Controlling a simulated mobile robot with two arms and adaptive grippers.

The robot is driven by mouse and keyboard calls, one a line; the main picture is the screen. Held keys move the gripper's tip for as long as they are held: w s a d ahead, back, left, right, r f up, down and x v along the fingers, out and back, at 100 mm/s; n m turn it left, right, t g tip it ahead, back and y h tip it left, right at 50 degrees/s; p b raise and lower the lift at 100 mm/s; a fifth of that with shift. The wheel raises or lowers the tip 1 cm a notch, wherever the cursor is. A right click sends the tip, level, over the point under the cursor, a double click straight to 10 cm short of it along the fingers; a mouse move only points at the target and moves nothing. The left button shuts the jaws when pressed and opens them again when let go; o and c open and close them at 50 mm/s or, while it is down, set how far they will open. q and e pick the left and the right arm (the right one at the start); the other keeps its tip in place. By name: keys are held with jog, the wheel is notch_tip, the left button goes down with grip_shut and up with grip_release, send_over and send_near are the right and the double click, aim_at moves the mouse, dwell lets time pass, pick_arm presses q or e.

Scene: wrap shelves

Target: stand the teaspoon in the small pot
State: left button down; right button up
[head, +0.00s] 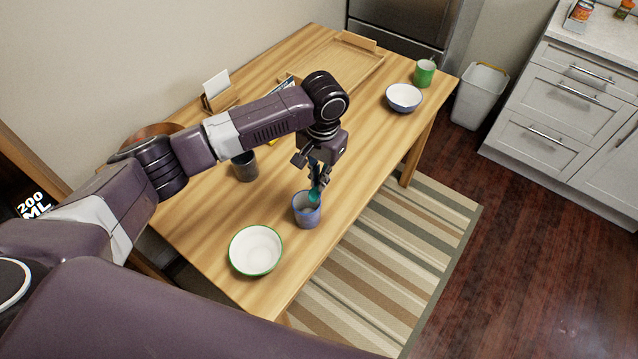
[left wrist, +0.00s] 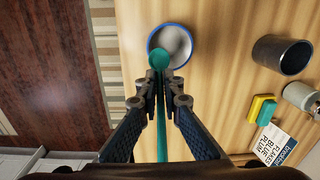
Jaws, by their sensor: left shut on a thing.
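The teal teaspoon (head: 315,194) is pinched in my left gripper (head: 317,180), which is shut on its handle. It hangs with its bowl end down. The small pot (head: 306,215) is blue and stands upright on the table, just below the gripper. In the left wrist view the spoon's bowl (left wrist: 159,61) overlaps the near left part of the rim of the pot (left wrist: 174,28). I cannot tell whether the spoon tip is inside the pot or just above it. My left gripper (left wrist: 160,82) also shows in that view. My right gripper is not in view.
A green-rimmed bowl (head: 255,250) stands left of the pot, and a dark cup (head: 244,167) behind it. A sponge (left wrist: 262,109) and a small box (left wrist: 272,145) lie nearby. A blue bowl (head: 404,98) and green mug (head: 425,73) stand at the far end. The table's edge is close.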

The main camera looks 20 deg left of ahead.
pick_arm(q)
jog(key=shift+f, duration=1.25)
jog(key=shift+f, duration=0.25)
jog(key=shift+f, duration=0.3)
jog(key=c, duration=2.1)
grip_release()
jog(key=r, duration=0.4)
jog(key=r+b, duration=0.1)
jog(key=r, duration=0.6)
jog(key=shift+d+r, duration=0.25)
jog(key=shift+r, duration=0.1)
jog(key=shift+s+r+b, duration=0.1)
jog(key=shift+r+b, duration=0.2)
jog(key=shift+r, duration=0.45)
